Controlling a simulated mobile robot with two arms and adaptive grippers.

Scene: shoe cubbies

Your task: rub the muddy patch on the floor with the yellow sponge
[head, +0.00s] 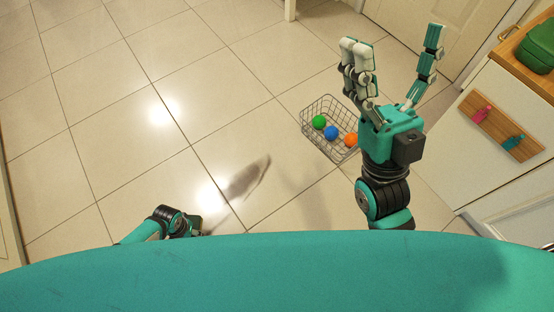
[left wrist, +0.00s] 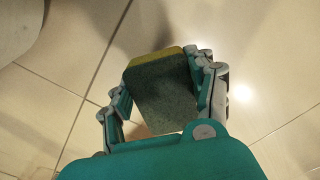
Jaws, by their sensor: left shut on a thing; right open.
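The sponge (left wrist: 162,95) shows in the left wrist view with a dark green face and a yellow edge. My left gripper (left wrist: 158,82) is shut on it, with fingers on both sides. In the head view only part of my left arm shows at the lower left; the sponge cannot be made out there. My right gripper (head: 393,48) is open and empty, raised at the right.
A wire basket (head: 309,112) with green, blue and orange balls stands on the tiles beside my right arm. A white cabinet (head: 490,140) with a wooden top bearing a green box (head: 538,45) is at the right. The tiled floor (head: 110,90) at the left is clear.

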